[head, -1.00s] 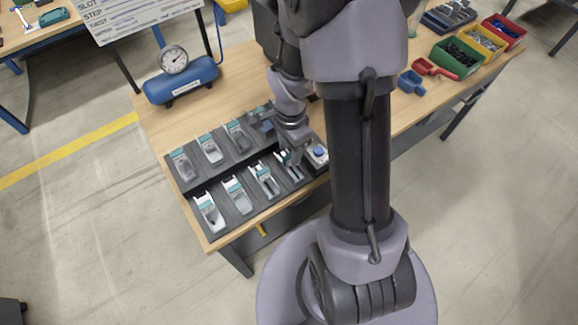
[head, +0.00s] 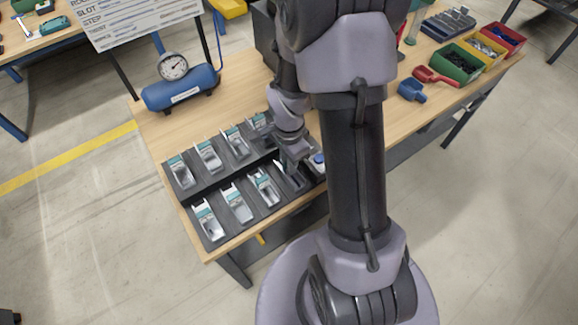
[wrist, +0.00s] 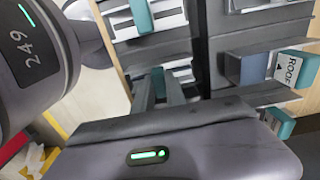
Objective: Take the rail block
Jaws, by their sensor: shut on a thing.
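My gripper (head: 290,160) is over the right end of the front row of a dark slotted rack (head: 190,197). In the wrist view my gripper (wrist: 158,95) has its two fingers close together with a small teal-and-grey piece, taken as the rail block (wrist: 157,79), between them. Its label cannot be read, and most of it is hidden by the fingers and the gripper body. In the head view the piece is hidden behind my gripper, and the slot under it looks dark.
Several teal-labelled pieces stand in the rack's two rows, one marked ROOF (wrist: 289,68) in the wrist view. A box with a blue button (head: 319,160) is close to my gripper's right. A blue air tank (head: 182,88) stands behind the rack. Coloured bins (head: 456,63) are at far right.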

